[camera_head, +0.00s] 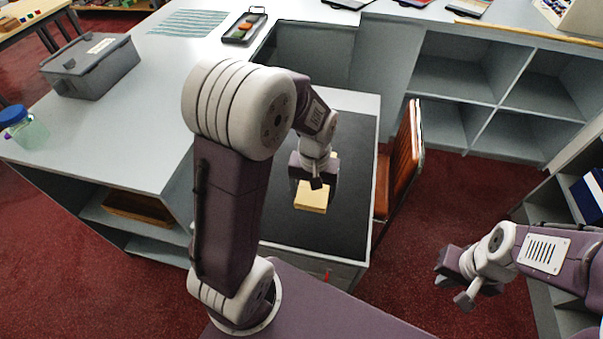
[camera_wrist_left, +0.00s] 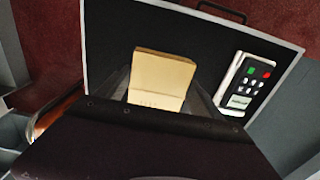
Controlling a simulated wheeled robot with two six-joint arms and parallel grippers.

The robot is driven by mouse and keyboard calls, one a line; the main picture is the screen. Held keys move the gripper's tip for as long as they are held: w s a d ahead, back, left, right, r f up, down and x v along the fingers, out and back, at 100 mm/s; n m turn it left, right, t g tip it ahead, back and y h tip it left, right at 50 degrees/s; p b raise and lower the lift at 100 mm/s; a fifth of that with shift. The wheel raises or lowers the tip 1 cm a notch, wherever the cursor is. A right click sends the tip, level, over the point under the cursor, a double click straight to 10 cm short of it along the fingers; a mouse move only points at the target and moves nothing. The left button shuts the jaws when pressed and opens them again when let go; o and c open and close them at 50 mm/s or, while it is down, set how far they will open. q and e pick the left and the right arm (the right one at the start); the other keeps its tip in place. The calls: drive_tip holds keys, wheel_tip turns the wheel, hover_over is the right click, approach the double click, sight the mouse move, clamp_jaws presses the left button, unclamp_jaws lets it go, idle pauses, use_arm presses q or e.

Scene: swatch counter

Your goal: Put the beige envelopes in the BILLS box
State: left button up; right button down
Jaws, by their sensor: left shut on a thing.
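A beige envelope stack (camera_head: 311,197) is at my left gripper (camera_head: 316,180) over the dark mat in the head view. In the left wrist view the beige stack (camera_wrist_left: 162,75) lies between the fingers, and the left gripper is shut on it. I cannot tell whether it touches the mat. My right gripper (camera_head: 456,279) is empty, with its fingers apart, over the red floor at the lower right. No box with a readable BILLS label shows. A grey lidded box (camera_head: 92,68) with a small white label stands on the left counter; its writing is too small to read.
The dark mat (camera_head: 345,225) is largely bare. A keypad device (camera_wrist_left: 243,85) lies on it beside the stack. A brown chair (camera_head: 402,165) stands at the right edge. A blue-lidded jar (camera_head: 22,128) and a black tray (camera_head: 244,27) are on the counter.

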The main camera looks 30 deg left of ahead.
use_arm(q)
drive_tip(key=w+a+f, duration=0.5)
drive_tip(key=w+a, duration=0.1)
drive_tip(key=w, duration=0.1)
drive_tip(key=shift+a+f, duration=0.3)
drive_tip(key=shift+f, duration=0.1)
wheel_tip(320, 180, down, 4)
drive_tip(key=shift+s+r+b, duration=0.1)
drive_tip(key=shift+r+b, duration=0.05)
drive_tip(key=shift+b, duration=0.15)
drive_tip(key=shift+f, duration=0.2)
drive_tip(key=o, duration=1.4)
drive_tip(key=shift+f, duration=0.1)
